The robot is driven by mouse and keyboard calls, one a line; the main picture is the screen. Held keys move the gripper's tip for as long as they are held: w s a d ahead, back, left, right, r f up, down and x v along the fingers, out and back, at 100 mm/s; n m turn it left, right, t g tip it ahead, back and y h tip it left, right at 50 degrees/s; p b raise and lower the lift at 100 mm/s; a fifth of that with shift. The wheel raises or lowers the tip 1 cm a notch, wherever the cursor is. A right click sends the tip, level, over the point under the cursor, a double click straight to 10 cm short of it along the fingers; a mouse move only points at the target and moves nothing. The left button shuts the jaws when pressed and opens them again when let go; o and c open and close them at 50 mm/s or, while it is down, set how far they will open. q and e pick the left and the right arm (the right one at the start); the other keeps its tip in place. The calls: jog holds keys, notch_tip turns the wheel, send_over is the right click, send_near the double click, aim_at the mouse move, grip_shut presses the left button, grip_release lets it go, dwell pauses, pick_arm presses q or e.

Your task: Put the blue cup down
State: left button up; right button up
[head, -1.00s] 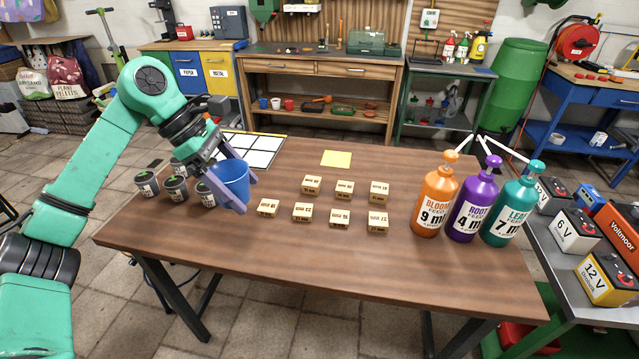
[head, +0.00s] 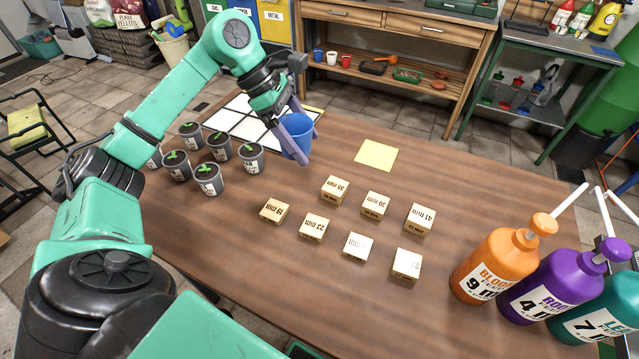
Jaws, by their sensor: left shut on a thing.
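The blue cup (head: 298,138) is upright between the two purple fingers of my left gripper (head: 309,148), which is shut on it. It is over the back left part of the wooden table, at the right side of the white gridded board (head: 222,119) and left of the yellow square (head: 377,155). The fingers hide part of the cup, and I cannot tell whether its base touches the table. My right gripper is not in view.
Several potted seedlings (head: 208,179) stand left of the cup. Several labelled wooden blocks (head: 313,227) lie in front of it. An orange bottle (head: 494,265) and a purple bottle (head: 541,285) stand at the right. The table (head: 330,285) is bare in front.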

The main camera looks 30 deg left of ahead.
pick_arm(q)
send_over(315, 196)
jog(key=a, duration=0.2)
notch_tip(315, 196, down, 6)
jog(key=f, duration=0.7)
jog(key=shift+s+d+f+p, duration=0.1)
jog(key=shift+s+f+p, duration=0.25)
jog(key=shift+f+p, duration=0.05)
jog(key=shift+w+f, duration=0.1)
jog(key=shift+w, duration=0.05)
jog(key=shift+f+b, duration=0.2)
jog(key=shift+b, duration=0.1)
jog(key=o, duration=1.1)
jog(key=shift+r, duration=0.1)
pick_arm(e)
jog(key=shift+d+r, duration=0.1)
